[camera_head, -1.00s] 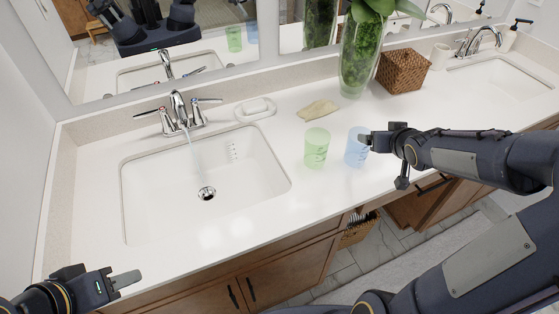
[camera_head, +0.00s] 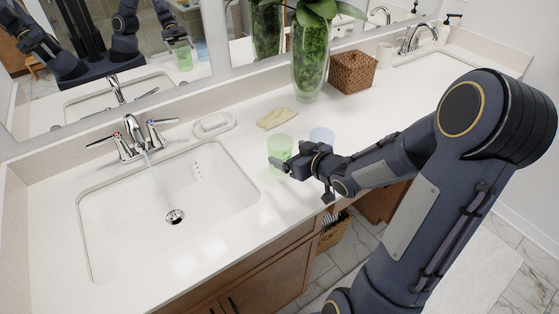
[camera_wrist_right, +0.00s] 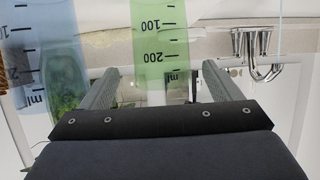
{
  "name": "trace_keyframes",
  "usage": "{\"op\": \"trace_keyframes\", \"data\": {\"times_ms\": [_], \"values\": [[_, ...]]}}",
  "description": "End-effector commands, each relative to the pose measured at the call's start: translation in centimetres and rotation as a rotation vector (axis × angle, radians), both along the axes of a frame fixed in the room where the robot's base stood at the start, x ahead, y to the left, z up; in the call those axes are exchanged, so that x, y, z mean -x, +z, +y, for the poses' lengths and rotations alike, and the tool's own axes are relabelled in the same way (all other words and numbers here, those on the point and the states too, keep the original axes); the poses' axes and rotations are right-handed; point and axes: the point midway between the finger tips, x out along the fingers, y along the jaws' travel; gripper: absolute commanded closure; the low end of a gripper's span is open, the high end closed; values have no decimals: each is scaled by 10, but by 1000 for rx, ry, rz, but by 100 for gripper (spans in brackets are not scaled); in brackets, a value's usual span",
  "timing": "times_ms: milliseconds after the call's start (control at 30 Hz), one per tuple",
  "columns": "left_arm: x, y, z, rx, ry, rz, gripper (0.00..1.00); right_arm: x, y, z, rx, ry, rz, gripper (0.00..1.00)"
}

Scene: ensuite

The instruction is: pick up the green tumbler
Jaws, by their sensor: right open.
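The green tumbler (camera_head: 280,146) is translucent and stands on the white counter, right of the near sink. Its lower part is hidden behind my right gripper (camera_head: 281,165) in the head view. In the right wrist view, the green tumbler (camera_wrist_right: 160,40) with its measuring marks lies centred between the two fingers of my right gripper (camera_wrist_right: 159,68). The fingers are apart, with a gap on each side of the tumbler. I cannot tell how deep it sits between them. My left gripper is out of view.
A blue tumbler (camera_head: 322,137) stands just right of the green one and also shows in the right wrist view (camera_wrist_right: 42,45). Water runs from the faucet (camera_head: 140,137).

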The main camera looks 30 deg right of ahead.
Motion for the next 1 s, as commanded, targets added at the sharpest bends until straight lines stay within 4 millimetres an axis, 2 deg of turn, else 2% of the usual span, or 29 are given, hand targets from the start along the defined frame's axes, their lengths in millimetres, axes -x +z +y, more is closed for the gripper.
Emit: {"op": "trace_keyframes", "data": {"times_ms": [300, 633, 1000], "values": [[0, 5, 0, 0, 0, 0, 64, -41, -14, 9, -1, 1, 1, 16], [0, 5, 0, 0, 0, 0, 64, -46, -17, 9, 1, -2, 1, 17], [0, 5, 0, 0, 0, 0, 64, -46, -17, 9, 1, -2, 1, 64]]}}
